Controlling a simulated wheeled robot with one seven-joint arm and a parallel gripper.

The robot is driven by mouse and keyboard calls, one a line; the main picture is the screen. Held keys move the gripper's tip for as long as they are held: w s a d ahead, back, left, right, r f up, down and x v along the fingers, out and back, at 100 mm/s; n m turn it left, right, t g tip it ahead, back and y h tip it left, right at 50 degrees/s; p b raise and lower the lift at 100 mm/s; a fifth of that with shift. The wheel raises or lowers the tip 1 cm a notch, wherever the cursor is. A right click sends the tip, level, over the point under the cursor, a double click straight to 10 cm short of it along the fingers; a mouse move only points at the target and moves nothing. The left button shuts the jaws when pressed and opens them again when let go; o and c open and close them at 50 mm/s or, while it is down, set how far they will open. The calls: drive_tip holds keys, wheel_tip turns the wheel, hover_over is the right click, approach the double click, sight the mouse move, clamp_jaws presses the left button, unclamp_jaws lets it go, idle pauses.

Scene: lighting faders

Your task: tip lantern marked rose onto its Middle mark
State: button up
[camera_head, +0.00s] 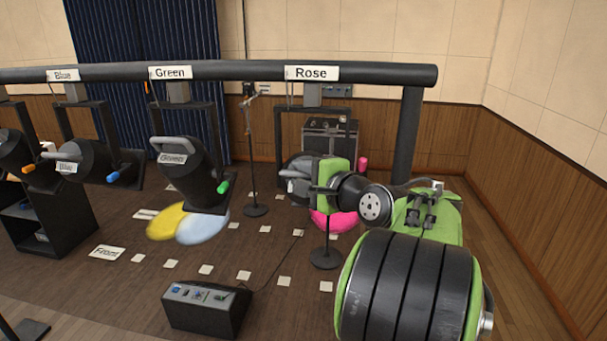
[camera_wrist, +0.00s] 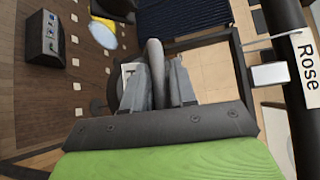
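The rose lantern (camera_head: 298,166) hangs in its yoke under the "Rose" sign (camera_head: 311,73); the sign also shows in the wrist view (camera_wrist: 307,68). My gripper (camera_wrist: 158,82) is at the lantern's grey handle (camera_wrist: 156,62). The handle lies between the two fingers and fills the gap, so the gripper looks shut on it. In the head view my gripper (camera_head: 312,187) and wrist hide part of the lantern. A pink knob (camera_head: 363,163) shows at its right side. A pink light pool (camera_head: 335,221) lies on the floor, partly behind my arm.
The green lantern (camera_head: 187,172) and blue lantern (camera_head: 95,163) hang left on the same black rail (camera_head: 220,71). Pale marks dot the floor; one card reads "Front" (camera_head: 107,252). A black control box (camera_head: 207,308) and microphone stands (camera_head: 326,258) stand below. The rail post (camera_head: 408,130) is close right.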

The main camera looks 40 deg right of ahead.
clamp_jaws()
drive_tip(key=shift+w+d+r+p, duration=0.1)
drive_tip(key=shift+r+p, duration=0.35)
drive_tip(key=shift+p, duration=0.05)
drive_tip(key=shift+w+d+r+p, duration=0.1)
drive_tip(key=shift+r+p, duration=0.35)
drive_tip(key=shift+p, duration=0.05)
drive_tip(key=shift+w+d+r, duration=0.15)
drive_tip(key=shift+d+r, duration=0.05)
drive_tip(key=shift+w+d+f, duration=0.2)
drive_tip(key=shift+w+d, duration=0.05)
drive_tip(key=shift+d, duration=0.05)
drive_tip(key=shift+s, duration=0.1)
drive_tip(key=shift+o, duration=1.1)
unclamp_jaws()
drive_tip(key=shift+a, duration=0.25)
drive_tip(key=shift+o, duration=0.5)
drive_tip(key=shift+d, duration=0.1)
